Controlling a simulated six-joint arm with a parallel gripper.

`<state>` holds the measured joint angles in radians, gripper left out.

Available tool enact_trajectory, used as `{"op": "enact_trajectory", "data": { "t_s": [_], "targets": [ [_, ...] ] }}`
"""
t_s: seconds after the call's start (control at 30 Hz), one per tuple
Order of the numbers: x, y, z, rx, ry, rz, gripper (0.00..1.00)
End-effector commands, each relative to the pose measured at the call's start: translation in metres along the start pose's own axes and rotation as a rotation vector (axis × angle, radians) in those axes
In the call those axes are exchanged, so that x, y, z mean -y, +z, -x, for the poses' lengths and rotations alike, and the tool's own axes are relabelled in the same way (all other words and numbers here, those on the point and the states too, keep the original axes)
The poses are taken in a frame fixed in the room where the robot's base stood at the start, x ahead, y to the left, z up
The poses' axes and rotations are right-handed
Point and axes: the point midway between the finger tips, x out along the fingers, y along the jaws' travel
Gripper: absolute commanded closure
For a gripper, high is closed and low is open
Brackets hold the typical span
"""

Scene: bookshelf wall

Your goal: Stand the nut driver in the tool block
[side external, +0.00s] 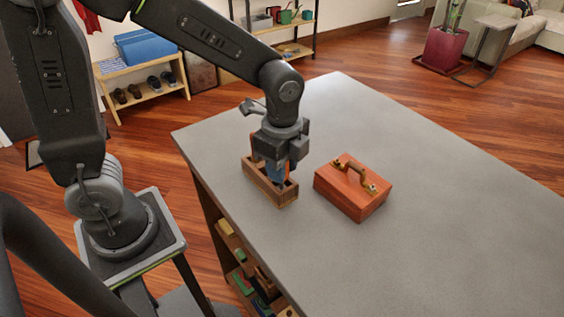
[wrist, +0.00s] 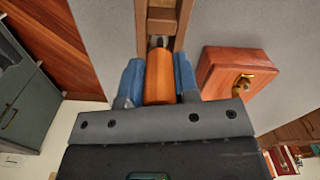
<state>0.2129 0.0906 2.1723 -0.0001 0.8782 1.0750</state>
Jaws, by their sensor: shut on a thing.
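The nut driver (wrist: 160,78) has an orange handle, and a short piece of grey metal shaft shows beyond it in the wrist view. My gripper (wrist: 159,80) is shut on the handle, with a blue fingertip on each side. The tool block (side external: 258,182) is a brown wooden open-topped box near the table's left edge. My gripper (side external: 274,172) is right over the block in the side view and hides much of it. The block (wrist: 142,30) also shows in the wrist view, with the shaft end at its compartments. I cannot tell how deep the tip sits.
A red-orange wooden box (side external: 343,196) with a brass-coloured handle stands just right of the block. The grey tabletop (side external: 440,230) is clear further right and behind. Shelves with several small items (side external: 243,273) lie under the table's left edge.

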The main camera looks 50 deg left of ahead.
Motion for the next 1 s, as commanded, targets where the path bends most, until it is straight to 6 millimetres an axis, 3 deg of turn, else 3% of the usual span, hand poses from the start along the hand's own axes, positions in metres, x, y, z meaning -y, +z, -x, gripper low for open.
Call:
{"op": "enact_trajectory", "data": {
  "t_s": [0.17,0.2,0.5,0.67,0.87,1.0],
  "targets": [
    [0.0,0.0,0.0,0.0,0.0,0.0,1.0],
    [0.0,0.0,0.0,0.0,0.0,0.0,0.7],
    [-0.0001,0.0,0.0001,0.0,0.0,0.0,0.42],
    [-0.0001,0.0001,0.0,0.0,0.0,0.0,0.41],
    [-0.0002,0.0001,0.0,0.0,0.0,0.0,0.22],
    [-0.0001,0.0001,0.0001,0.0,0.0,0.0,0.21]
  ]
}}
